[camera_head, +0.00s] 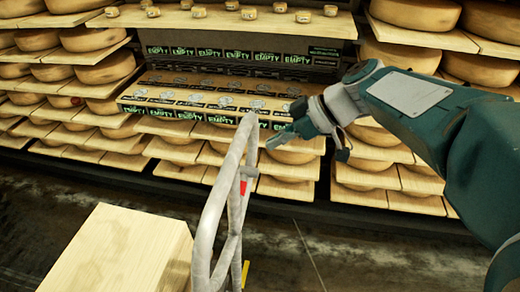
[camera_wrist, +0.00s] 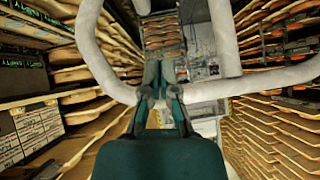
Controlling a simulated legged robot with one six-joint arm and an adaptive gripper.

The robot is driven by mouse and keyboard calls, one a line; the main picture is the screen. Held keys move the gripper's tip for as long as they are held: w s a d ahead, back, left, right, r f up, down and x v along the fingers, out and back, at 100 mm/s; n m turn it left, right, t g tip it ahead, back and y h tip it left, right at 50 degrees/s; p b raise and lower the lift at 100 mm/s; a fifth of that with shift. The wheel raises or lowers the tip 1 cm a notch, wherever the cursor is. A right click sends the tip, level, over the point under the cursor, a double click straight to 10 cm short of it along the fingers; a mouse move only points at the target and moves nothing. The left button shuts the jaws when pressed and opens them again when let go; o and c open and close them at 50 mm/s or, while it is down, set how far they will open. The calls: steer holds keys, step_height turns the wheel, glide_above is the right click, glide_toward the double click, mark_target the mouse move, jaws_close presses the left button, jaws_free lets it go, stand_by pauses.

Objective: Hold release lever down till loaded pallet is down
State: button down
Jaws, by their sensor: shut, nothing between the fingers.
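My gripper (camera_head: 274,142) is shut and empty. In the head view it is at the end of my arm, just right of the top of a grey tubular handle frame (camera_head: 208,225). In the wrist view my gripper (camera_wrist: 166,72) shows teal fingers together over the same pale tubes (camera_wrist: 100,62); I cannot tell if they touch. A small red part (camera_head: 243,187) sits on the frame below my gripper. I cannot tell whether it is the release lever, and no lever shows clearly. The loaded pallet cannot be made out for certain in either view.
Shelves of cheese wheels (camera_head: 85,70) line the back and right. A pale wooden block (camera_head: 115,250) fills the lower left. Dark floor (camera_head: 320,250) is clear right of the frame.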

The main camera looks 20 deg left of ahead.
steer(key=v, duration=0.3)
steer(key=shift+s+d+r, duration=0.15)
steer(key=shift+s+r, duration=0.05)
steer(key=shift+s, duration=0.15)
